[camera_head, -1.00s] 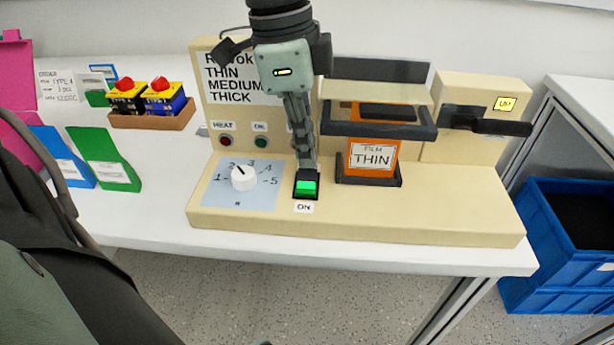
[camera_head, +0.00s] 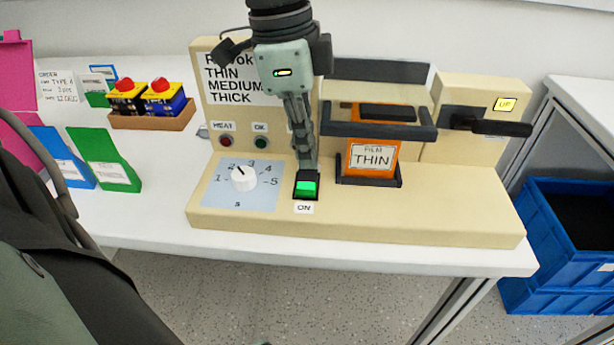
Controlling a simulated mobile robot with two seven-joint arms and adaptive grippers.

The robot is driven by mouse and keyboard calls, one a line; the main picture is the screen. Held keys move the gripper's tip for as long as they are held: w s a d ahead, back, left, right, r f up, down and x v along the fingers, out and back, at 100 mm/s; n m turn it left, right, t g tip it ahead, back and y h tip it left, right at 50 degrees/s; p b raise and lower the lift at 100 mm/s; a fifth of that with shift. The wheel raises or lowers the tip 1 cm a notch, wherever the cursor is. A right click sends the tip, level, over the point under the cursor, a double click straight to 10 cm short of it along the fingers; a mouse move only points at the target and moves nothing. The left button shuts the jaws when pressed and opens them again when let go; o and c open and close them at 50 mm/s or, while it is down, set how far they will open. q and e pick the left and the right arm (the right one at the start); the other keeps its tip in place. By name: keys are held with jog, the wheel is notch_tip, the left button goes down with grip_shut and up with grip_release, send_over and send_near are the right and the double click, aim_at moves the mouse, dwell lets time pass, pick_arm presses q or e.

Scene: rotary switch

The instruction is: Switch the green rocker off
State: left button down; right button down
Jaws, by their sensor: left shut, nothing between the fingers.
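The green rocker (camera_head: 306,188) sits in a black frame at the front of the beige machine (camera_head: 370,228), above a label reading ON. Its green face looks bright. My left gripper (camera_head: 308,168) comes down from above, shut and empty, with its fingertips at the rear edge of the rocker. I cannot tell whether they touch it. The fingers hide part of the rocker's back side. My right gripper is not in view.
A white dial (camera_head: 243,178) is left of the rocker. An orange film pack (camera_head: 372,158) marked THIN stands right of it, beneath dark bars. A black lever (camera_head: 490,126) sticks out at the right. Red buttons (camera_head: 160,84) stand at the back left.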

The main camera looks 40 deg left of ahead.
aim_at(307, 174)
pick_arm(q)
jog(key=shift+f, duration=0.1)
jog(key=shift+f+b, duration=0.45)
jog(key=shift+f, duration=0.5)
dwell(0.4)
jog(key=shift+r, duration=0.1)
notch_tip(307, 174, up, 3)
jog(key=shift+f+p, duration=0.2)
jog(key=shift+p, duration=0.95)
jog(key=shift+r, duration=2.2)
